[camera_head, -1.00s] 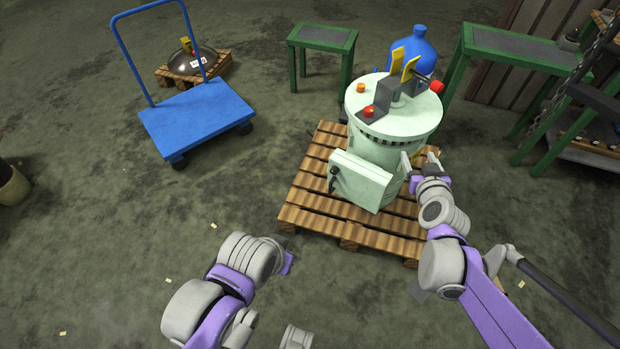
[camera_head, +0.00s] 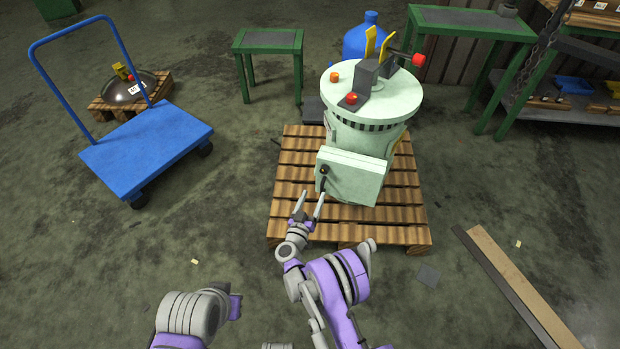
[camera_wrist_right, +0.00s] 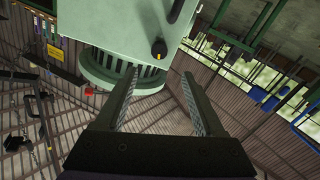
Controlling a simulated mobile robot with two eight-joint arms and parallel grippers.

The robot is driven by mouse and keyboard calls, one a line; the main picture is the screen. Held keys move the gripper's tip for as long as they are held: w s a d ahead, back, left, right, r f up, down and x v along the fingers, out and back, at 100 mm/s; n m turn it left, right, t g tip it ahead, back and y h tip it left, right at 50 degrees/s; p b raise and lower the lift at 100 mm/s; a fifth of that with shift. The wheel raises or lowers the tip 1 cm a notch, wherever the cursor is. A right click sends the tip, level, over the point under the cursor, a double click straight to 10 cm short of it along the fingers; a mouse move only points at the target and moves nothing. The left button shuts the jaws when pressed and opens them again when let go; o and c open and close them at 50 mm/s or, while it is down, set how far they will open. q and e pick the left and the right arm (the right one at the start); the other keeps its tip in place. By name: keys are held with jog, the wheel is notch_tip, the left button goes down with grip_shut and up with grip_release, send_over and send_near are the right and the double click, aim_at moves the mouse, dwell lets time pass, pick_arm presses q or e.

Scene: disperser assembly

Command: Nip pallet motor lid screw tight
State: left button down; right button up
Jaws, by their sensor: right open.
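The pale green motor (camera_head: 350,150) stands upright on a wooden pallet (camera_head: 410,215). A box with a flat lid (camera_head: 350,178) is on its front. A small black screw or knob (camera_head: 323,170) sits at the lid's left side. The screw also shows in the right wrist view (camera_wrist_right: 158,49), dark with an orange mark. My right gripper (camera_head: 310,196) is open and empty, just in front of and below the screw, apart from it. In the wrist view its spread fingers (camera_wrist_right: 157,80) point toward the lid. My left arm shows at the bottom left, its fingers out of sight.
A blue trolley (camera_head: 150,145) stands to the left, near a small pallet with a dark dome (camera_head: 130,88). Green tables (camera_head: 270,42) and a blue drum (camera_head: 366,35) are behind. A plank (camera_head: 510,280) lies at the right. The floor between trolley and pallet is clear.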

aim_at(324, 172)
jog(key=x, duration=1)
jog(key=shift+w+d+b, duration=0.25)
jog(key=shift+w+b, duration=0.05)
jog(key=shift+b, duration=0.1)
grip_shut()
